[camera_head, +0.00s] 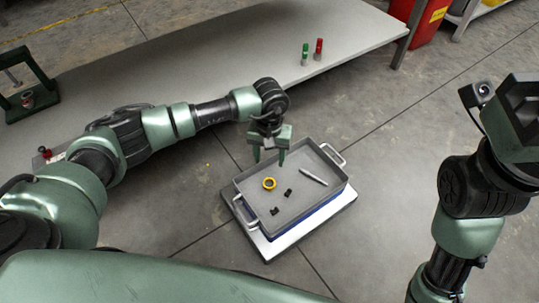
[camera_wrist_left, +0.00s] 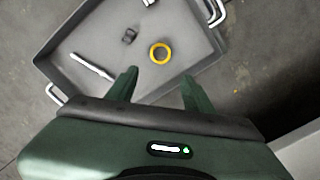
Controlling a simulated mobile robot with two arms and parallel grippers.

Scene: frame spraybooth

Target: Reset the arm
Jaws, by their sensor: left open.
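My left arm reaches in from the left in the head view. Its gripper (camera_head: 269,157) points down over the back left side of a grey tray (camera_head: 328,152). The left gripper also shows in the left wrist view (camera_wrist_left: 162,82), with its two fingers apart and nothing between them. A yellow ring (camera_head: 269,183) lies in the tray, just beyond the fingertips in the left wrist view (camera_wrist_left: 159,52). My right arm stands at the right edge of the head view. Its gripper fingers cannot be made out there.
The tray also holds a silver rod (camera_head: 313,176) and small black parts (camera_head: 288,193). It sits on a pale base on the concrete floor. A long grey table (camera_head: 200,62) stands behind, with a green bottle (camera_head: 305,54) and a red bottle (camera_head: 319,48). A red bin (camera_head: 427,20) stands back right.

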